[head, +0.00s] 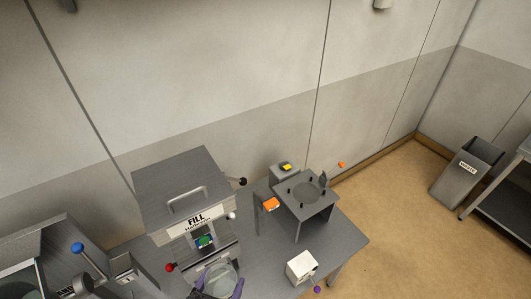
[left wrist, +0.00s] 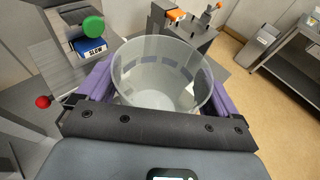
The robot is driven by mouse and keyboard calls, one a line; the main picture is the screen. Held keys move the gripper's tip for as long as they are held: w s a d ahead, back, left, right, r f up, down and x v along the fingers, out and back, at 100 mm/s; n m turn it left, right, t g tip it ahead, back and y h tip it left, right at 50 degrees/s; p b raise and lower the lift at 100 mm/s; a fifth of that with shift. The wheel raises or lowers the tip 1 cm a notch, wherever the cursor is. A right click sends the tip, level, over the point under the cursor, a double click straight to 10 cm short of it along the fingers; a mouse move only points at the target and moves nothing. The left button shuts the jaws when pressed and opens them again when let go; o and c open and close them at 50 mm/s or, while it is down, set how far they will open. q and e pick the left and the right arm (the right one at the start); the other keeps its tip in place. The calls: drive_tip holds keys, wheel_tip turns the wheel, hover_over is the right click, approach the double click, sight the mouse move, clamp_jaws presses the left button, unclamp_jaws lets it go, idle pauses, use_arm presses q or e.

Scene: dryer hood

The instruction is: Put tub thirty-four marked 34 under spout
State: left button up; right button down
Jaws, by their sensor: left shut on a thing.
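A clear, see-through tub (left wrist: 160,95) stands between the purple fingers of my left gripper (left wrist: 158,76). The gripper is shut on it, one finger on each side. The tub looks empty, and I can read no 34 on it. In the head view my left gripper (head: 221,281) and the tub (head: 222,275) are at the bottom edge, just in front of the grey machine marked FILL (head: 195,218). A green knob (head: 205,241) is on the machine's front; it also shows in the left wrist view (left wrist: 93,26) above a SLOW label. I cannot make out the spout. My right gripper is not in view.
A red ball knob (head: 170,267) sticks out left of the tub. To the right are a grey stand (head: 310,205) with an orange block (head: 271,204) and a white box (head: 301,265) with a purple knob. Bare table lies between the stand and the box.

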sight(212, 277)
use_arm(q)
drive_tip(key=shift+w+a+r+n+y+p, duration=0.15)
drive_tip(key=shift+a+r+n+y+p, duration=0.45)
drive_tip(key=shift+a+r, duration=0.65)
drive_tip(key=w+a+n+y, duration=0.1)
drive_tip(key=a+y, duration=0.1)
drive_tip(key=a, duration=0.5)
drive_tip(key=shift+w+r+n+y, duration=0.2)
drive_tip(key=shift+r+n+y, duration=0.1)
drive_tip(key=shift+r+n, duration=0.1)
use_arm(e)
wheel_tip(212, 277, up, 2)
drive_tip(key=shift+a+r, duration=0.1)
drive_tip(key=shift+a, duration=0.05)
use_arm(q)
drive_tip(key=shift+d, duration=0.15)
